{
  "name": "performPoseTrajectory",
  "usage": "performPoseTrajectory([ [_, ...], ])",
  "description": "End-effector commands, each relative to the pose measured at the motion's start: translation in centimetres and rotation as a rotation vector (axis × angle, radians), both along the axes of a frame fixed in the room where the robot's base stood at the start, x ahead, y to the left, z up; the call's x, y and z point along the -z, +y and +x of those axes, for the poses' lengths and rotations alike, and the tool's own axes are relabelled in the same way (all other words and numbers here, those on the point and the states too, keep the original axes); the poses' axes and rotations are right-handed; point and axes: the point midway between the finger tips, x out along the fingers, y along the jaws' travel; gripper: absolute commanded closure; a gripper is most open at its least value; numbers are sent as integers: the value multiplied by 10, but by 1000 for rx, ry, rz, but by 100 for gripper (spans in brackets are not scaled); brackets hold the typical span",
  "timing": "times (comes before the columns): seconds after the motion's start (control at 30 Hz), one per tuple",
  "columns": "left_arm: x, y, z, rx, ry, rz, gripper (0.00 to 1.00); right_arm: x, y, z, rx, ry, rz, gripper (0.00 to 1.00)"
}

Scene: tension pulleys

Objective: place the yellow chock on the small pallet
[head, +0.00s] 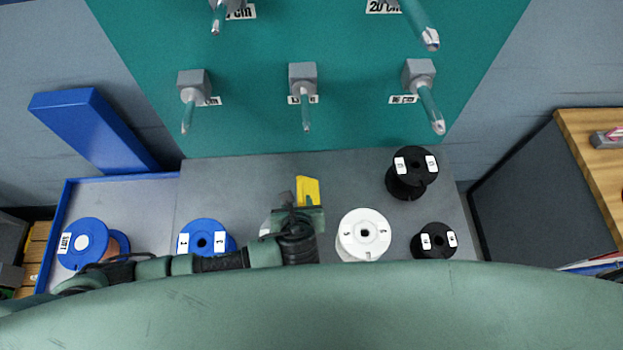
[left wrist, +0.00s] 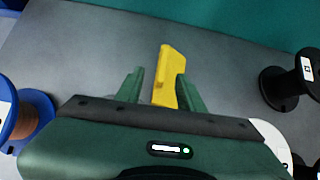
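The yellow chock (head: 308,190) lies on the grey surface below the teal board in the head view. It also shows in the left wrist view (left wrist: 165,72), its near end between my two green fingers. My left gripper (head: 297,204) is open at the chock, and in the left wrist view (left wrist: 156,88) a gap shows between the left finger and the chock. The right finger is close beside it; I cannot tell if they touch. My right gripper is not in view. A slatted wooden piece (head: 38,252) shows at the left edge; I cannot tell if it is the small pallet.
A white spool (head: 363,234), black spools (head: 415,165) (head: 434,241) and a blue spool (head: 203,238) stand around my left gripper. Another blue spool (head: 85,243) is in the blue-edged tray (head: 125,179). Pegs (head: 304,95) stick out from the board. A wood-topped bench (head: 590,135) is at right.

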Motion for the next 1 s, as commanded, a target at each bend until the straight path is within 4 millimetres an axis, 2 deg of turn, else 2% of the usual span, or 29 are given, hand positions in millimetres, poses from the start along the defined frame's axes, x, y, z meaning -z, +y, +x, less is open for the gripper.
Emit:
performPoseTrajectory([
  [0.2,18,6,12,27,-13,31,62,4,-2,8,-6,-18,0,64],
  [0.47,32,2,28,25,-13,27,62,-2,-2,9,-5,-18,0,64],
  [0.7,56,-2,48,26,-12,26,62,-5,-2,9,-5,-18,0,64],
  [1.0,61,-1,53,27,-11,25,62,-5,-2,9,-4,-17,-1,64],
])
